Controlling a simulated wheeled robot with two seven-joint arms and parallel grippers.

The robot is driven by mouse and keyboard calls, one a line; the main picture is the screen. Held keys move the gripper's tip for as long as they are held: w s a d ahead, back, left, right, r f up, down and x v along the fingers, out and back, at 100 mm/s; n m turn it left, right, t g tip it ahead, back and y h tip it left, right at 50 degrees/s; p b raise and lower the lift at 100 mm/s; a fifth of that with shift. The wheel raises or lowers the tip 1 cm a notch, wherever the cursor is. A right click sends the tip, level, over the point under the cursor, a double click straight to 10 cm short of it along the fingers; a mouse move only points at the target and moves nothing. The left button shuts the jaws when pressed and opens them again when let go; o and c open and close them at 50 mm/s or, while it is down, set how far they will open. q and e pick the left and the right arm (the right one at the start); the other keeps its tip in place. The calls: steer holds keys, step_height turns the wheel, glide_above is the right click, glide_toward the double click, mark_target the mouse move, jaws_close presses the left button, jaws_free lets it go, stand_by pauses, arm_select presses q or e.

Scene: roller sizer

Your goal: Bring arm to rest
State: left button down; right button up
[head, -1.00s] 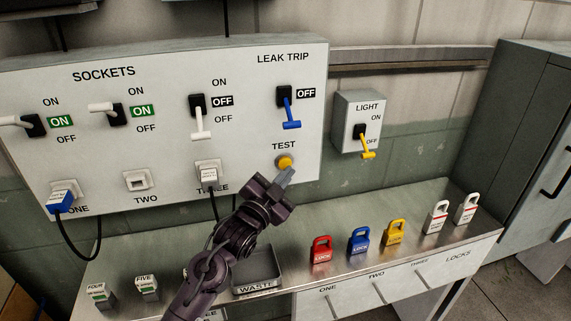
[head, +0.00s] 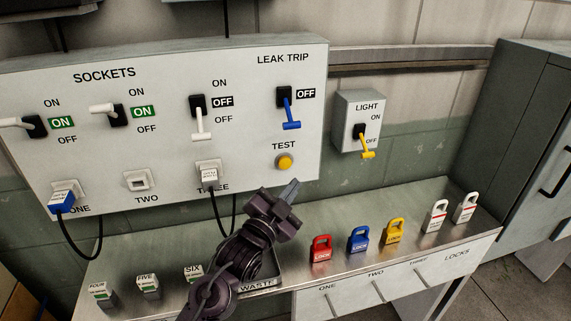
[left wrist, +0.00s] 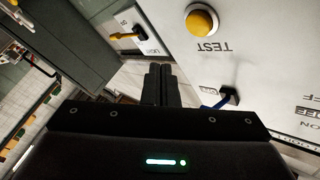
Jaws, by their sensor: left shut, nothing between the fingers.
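My left gripper (head: 290,190) is shut and empty, in front of the panel and a little below the yellow TEST button (head: 285,162). It is apart from the button in the head view. The left wrist view shows the shut fingers (left wrist: 160,84), with the TEST button (left wrist: 201,21) above and to their right. My right gripper is not in view.
The sockets panel (head: 60,95) carries several levers and plugs. Below it, the steel shelf (head: 330,215) holds red (head: 320,249), blue (head: 358,240) and yellow (head: 393,232) locks and a waste tray (head: 270,284), partly hidden by my arm. A grey cabinet (head: 520,130) stands at the right.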

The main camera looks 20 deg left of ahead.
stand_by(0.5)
arm_select(q)
steer(key=s+f+n+g+y, duration=0.3)
steer(key=s+f+n+g, duration=0.2)
steer(key=s+f+g, duration=0.5)
steer(key=s+a+f+n+g, duration=0.2)
steer(key=s+f+g, duration=0.45)
steer(key=s, duration=0.85)
steer(key=s+f+b, duration=0.1)
steer(key=s+f, duration=0.1)
steer(key=f, duration=1.6)
steer(key=s+f, duration=0.2)
steer(key=f, duration=1.5)
steer(key=s+a+f+g, duration=0.1)
steer(key=s+a+f, duration=0.1)
steer(key=s+f, duration=0.6)
steer(key=s+a+f+b, duration=0.1)
steer(key=s+f, duration=0.8)
steer(key=s, duration=0.1)
steer(key=shift+s+a+g+y, duration=0.25)
steer(key=shift+a+g+y, duration=0.1)
steer(key=shift+y, duration=0.05)
